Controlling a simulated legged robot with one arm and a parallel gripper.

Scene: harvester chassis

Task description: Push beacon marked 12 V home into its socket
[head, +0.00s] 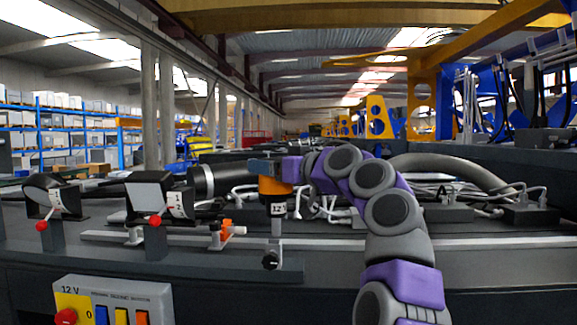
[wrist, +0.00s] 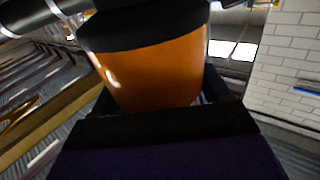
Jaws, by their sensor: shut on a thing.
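The beacon (head: 274,187) has an orange body and a dark lower part with a white label, on which only "12" reads clearly. My gripper (head: 263,167) reaches in from the right and is shut on the beacon's upper part. In the wrist view the orange beacon (wrist: 155,75) with its black band fills the space between the jaws. A short pale grey post (head: 277,228) shows directly below the beacon, which looks about upright. I cannot tell whether this post is the socket, or whether the beacon is seated or there is a gap.
A box marked 12 V (head: 112,301) with a red button and coloured switches stands at front left. Two black holders with red-tipped levers (head: 155,220) stand left of the beacon. A black knob (head: 271,260) is in front. White cables (head: 325,205) and a black cylinder (head: 222,180) lie close by.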

